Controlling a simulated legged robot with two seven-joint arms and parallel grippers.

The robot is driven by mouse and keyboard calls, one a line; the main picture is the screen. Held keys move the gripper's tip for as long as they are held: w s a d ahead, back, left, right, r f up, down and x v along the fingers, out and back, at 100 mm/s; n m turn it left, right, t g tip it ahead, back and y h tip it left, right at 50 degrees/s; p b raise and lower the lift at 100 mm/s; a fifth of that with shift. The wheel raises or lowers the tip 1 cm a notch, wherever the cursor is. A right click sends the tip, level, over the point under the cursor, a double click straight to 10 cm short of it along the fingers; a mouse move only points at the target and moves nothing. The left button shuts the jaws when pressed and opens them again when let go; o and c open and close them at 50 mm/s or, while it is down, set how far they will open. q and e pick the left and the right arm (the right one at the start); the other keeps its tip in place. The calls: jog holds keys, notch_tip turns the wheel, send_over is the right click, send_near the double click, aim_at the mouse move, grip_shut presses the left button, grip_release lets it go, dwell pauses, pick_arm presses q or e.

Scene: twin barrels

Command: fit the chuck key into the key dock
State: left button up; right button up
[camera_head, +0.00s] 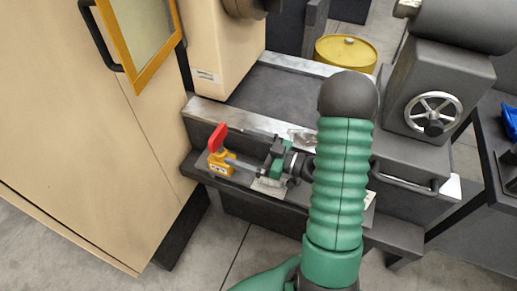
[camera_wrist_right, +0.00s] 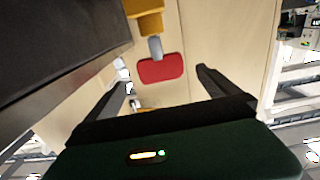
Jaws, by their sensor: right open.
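The chuck key shows its red handle (camera_head: 216,137) above the yellow key dock (camera_head: 221,168) on the grey ledge, left of the middle. In the right wrist view the red handle (camera_wrist_right: 162,70) joins a short grey shaft, which meets the yellow dock (camera_wrist_right: 145,18). How deep the shaft sits in the dock I cannot tell. My right gripper (camera_head: 238,164) is open, its fingers pointing left toward the dock. In the wrist view the red handle appears between the two fingertips, with nothing gripped. My left gripper is not in view.
A beige machine cabinet (camera_head: 75,120) with a yellow-framed window stands close at the left. Behind the ledge are a grey machine bed (camera_head: 275,92) and a yellow barrel (camera_head: 345,52). A handwheel (camera_head: 434,114) is at the right. My green right arm covers part of the ledge.

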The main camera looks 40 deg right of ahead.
jog(key=v, duration=0.5)
jog(key=shift+s+d, duration=0.1)
jog(key=shift+s, duration=0.1)
